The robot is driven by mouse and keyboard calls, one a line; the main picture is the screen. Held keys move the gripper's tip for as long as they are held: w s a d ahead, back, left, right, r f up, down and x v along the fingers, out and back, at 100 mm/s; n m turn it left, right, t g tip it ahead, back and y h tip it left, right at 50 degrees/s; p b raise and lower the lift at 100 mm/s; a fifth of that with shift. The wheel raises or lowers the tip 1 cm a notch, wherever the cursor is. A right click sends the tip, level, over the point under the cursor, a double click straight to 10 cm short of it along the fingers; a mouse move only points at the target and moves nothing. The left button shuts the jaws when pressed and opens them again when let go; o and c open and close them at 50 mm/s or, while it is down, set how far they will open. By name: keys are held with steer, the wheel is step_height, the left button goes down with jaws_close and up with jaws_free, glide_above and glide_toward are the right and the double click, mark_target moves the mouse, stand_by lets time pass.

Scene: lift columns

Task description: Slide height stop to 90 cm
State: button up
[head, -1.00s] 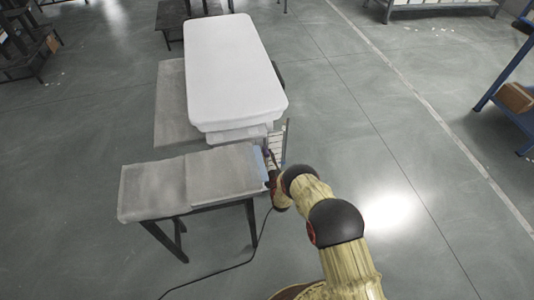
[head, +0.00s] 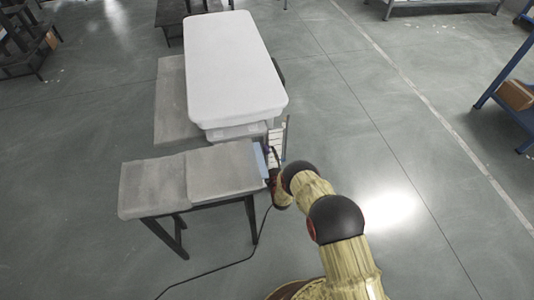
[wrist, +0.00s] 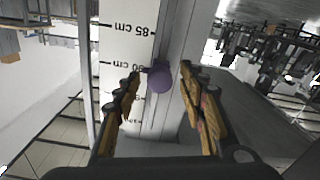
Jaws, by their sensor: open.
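The height stop is a purple round knob (wrist: 160,79) on a grey upright rail (wrist: 172,40) in the wrist view. A white scale (wrist: 122,45) runs along the rail's left side. It shows "85 cm" above the knob and a partly covered "90 cm" mark level with the knob's upper left. A small arm at the knob's left points towards that mark. My gripper (wrist: 160,72) is open, with one finger on each side of the knob and visible gaps to it. The left finger covers part of the scale. In the head view my gripper (head: 274,175) is by the scale column (head: 284,140).
A white padded top (head: 232,65) on a lift column stands behind the scale. A low grey table (head: 155,188) stands left of my gripper, close to it. A cable lies on the floor. Open floor (head: 430,210) lies to the right; a blue shelf (head: 508,75) is at the right edge.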

steer(key=v, duration=1.1)
steer(key=shift+s, duration=0.15)
steer(key=shift+d, duration=0.1)
